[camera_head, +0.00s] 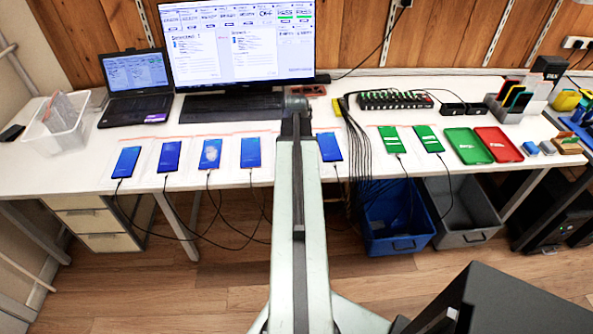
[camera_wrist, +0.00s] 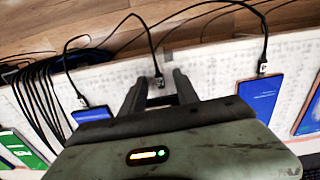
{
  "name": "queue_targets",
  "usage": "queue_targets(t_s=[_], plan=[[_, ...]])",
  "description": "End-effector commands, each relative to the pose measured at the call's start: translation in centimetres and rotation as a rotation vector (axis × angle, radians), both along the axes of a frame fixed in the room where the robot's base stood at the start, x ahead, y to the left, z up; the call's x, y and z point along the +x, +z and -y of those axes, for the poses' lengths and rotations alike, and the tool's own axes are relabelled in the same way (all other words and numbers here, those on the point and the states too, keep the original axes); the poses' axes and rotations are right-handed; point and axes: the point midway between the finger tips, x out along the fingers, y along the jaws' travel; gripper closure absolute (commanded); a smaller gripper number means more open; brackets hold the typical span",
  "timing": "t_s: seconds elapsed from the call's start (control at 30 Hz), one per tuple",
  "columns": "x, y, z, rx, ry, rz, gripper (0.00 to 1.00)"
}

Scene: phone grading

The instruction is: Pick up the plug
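In the wrist view, a small plug (camera_wrist: 158,81) on the end of a black cable sits between the two fingertips of my gripper (camera_wrist: 160,76). The fingers stand apart with a gap on each side of the plug. The cable runs up from the plug over the table's front edge. Whether the plug sits in a phone is hidden by my gripper's body. Other plugs (camera_wrist: 263,67) and (camera_wrist: 82,101) enter the blue phones on either side. In the head view, my arm hides my fingertips and this plug.
Several blue phones (camera_head: 210,154) and two green-screened phones (camera_head: 393,140) lie along the white table's (camera_head: 100,170) front, with cables hanging down. A cable bundle (camera_head: 360,150) hangs right of my arm. Blue bin (camera_head: 397,240) and grey bin (camera_head: 480,238) stand below. Monitor (camera_head: 237,40) is behind.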

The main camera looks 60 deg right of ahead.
Motion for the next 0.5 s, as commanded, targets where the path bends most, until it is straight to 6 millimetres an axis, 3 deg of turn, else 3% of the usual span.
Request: queue_targets(t_s=[0.17, 0.3, 0.5], plan=[[0.02, -0.31, -0.01, 0.000, 0.000, 0.000, 0.63], [0.02, -0.24, -0.02, 0.000, 0.000, 0.000, 0.99], [0.03, -0.24, -0.02, 0.000, 0.001, 0.000, 1.00]])
